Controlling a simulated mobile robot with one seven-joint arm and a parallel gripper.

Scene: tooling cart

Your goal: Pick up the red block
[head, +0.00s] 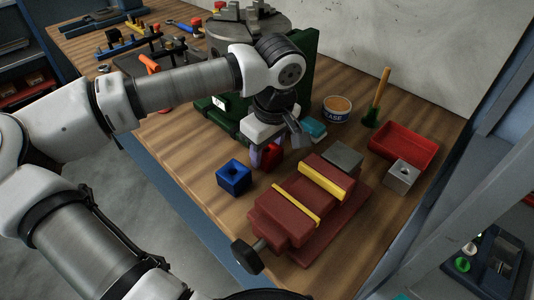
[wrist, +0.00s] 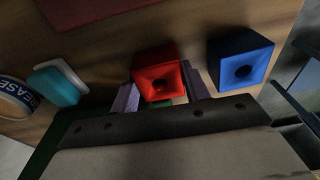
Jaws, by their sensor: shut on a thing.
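The red block (wrist: 157,75) has a hollow in its face and sits between the two fingers of my gripper (wrist: 160,92) in the wrist view. My gripper is shut on it. In the head view my gripper (head: 265,155) points down just behind the blue block, and the red block (head: 272,154) is only partly visible at the fingers. I cannot tell whether the block touches the tabletop.
A blue block (head: 234,177) with a hole stands close by. A dark red vise (head: 285,215) with yellow strips lies to the right. A teal item (head: 314,128), a grease tub (head: 338,109), a red tray (head: 404,146) and a grey block (head: 401,176) are further right. A green fixture (head: 305,70) stands behind.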

